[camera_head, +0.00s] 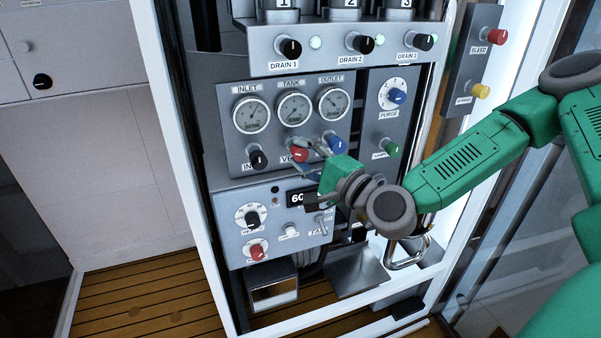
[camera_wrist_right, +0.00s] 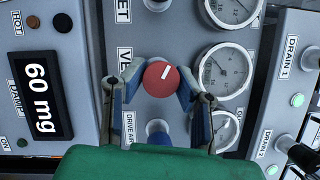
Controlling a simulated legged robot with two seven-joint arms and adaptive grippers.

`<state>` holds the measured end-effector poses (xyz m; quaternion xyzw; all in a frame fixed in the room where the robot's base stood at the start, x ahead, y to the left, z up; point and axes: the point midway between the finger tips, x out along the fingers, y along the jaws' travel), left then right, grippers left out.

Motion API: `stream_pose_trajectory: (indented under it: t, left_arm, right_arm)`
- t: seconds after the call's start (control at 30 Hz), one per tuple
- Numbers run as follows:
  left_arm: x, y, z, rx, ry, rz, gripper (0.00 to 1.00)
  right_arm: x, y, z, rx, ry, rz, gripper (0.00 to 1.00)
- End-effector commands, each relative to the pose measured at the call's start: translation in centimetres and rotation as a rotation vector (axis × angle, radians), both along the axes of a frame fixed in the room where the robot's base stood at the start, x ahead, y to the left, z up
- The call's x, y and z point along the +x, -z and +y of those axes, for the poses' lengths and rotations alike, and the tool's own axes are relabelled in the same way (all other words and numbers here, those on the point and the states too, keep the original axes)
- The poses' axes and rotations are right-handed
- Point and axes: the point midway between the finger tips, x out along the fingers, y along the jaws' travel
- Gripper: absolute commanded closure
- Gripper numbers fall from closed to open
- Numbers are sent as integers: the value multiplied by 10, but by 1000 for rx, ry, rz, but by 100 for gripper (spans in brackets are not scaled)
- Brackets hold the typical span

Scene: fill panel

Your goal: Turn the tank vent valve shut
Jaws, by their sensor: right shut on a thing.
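The vent valve is a red round knob (camera_head: 298,155) on the grey gauge panel, under the tank gauge (camera_head: 294,109). Its label is partly hidden by my right gripper. In the right wrist view the red knob (camera_wrist_right: 160,78) shows a short white mark slanting toward the upper right of the picture. My right gripper (camera_head: 303,157) reaches in from the right and is shut on the knob. In the right wrist view its two fingers (camera_wrist_right: 160,88) press against opposite sides of the knob. My left gripper is not in view.
A black inlet knob (camera_head: 256,160) is left of the vent knob. A blue knob (camera_head: 333,142) is close on its right, near my fingers. A green knob (camera_head: 389,148) is farther right. Black drain knobs (camera_head: 290,47) are above; a lower box has a display (camera_head: 297,198).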

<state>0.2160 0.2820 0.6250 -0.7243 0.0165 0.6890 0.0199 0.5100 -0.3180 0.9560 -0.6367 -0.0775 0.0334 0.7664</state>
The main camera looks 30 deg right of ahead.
Motion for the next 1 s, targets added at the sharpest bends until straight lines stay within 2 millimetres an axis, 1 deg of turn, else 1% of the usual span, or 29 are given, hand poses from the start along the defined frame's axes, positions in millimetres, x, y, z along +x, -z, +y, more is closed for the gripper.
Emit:
stream_pose_trajectory:
  t: [0.03,0.5,0.8,1.0]
  left_arm:
    - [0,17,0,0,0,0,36]
    - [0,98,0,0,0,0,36]
    - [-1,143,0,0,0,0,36]
    - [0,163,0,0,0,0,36]
  right_arm:
    - [-1,12,-2,45,6,-4,100]
    - [0,16,0,478,3,-102,100]
    - [1,17,2,747,4,-165,100]
    - [1,16,3,896,5,-198,100]
